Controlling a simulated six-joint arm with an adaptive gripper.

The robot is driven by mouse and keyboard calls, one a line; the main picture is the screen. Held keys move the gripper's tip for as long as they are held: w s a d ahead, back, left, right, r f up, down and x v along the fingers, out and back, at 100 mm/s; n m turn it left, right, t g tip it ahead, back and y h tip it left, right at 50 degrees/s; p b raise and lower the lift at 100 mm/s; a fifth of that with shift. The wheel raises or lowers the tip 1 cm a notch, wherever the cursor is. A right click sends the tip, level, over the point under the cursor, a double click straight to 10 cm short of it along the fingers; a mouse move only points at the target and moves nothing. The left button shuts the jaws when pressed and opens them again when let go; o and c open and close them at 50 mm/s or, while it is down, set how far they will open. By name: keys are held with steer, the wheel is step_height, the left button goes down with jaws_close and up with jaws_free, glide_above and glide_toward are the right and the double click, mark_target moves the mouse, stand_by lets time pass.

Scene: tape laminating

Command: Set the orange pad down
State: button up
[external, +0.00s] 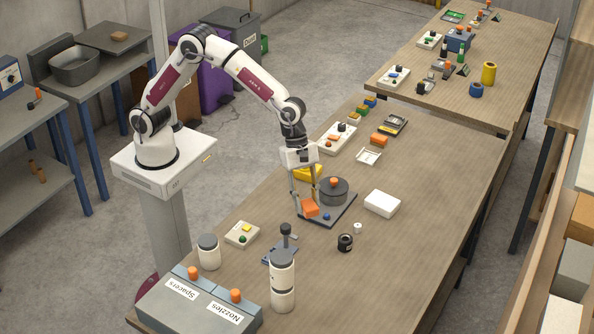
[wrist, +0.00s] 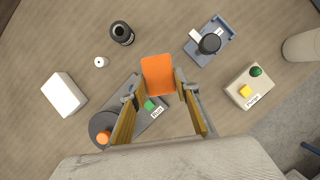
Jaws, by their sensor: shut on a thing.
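The orange pad (external: 310,208) is a flat block held between the fingertips of my gripper (external: 307,201). In the wrist view the pad (wrist: 157,72) sticks out beyond the fingers of my gripper (wrist: 158,88), which press on its two sides. In the external view it appears over the left part of a dark grey base plate (external: 340,212). I cannot tell whether the pad touches the plate or hangs just above it.
The plate carries a round dark drum (external: 334,190) with an orange knob. Around it are a white box (external: 382,203), a black ring-shaped piece (external: 345,242), a small white spool (external: 357,228), a blue stamp-like device (external: 281,249) and a button box (external: 242,234). Bare table lies right of the white box.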

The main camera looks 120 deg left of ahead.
mark_target(318, 214)
steer(key=shift+w+d+r+n+t+y, duration=0.1)
steer(key=shift+w+d+r+n, duration=0.25)
steer(key=shift+w, duration=0.55)
steer(key=shift+w+d+r+n+t+y, duration=0.15)
steer(key=shift+w+n, duration=0.3)
steer(key=shift+w, duration=0.5)
steer(key=shift+w+d+r+n+t+y, duration=0.1)
steer(key=shift+w+d+r+n, duration=0.25)
steer(key=shift+w, duration=0.55)
steer(key=shift+a+f, duration=0.1)
steer(key=shift+f, duration=3.1)
steer(key=shift+f, duration=1.85)
steer(key=shift+f, duration=0.15)
steer(key=o, duration=0.9)
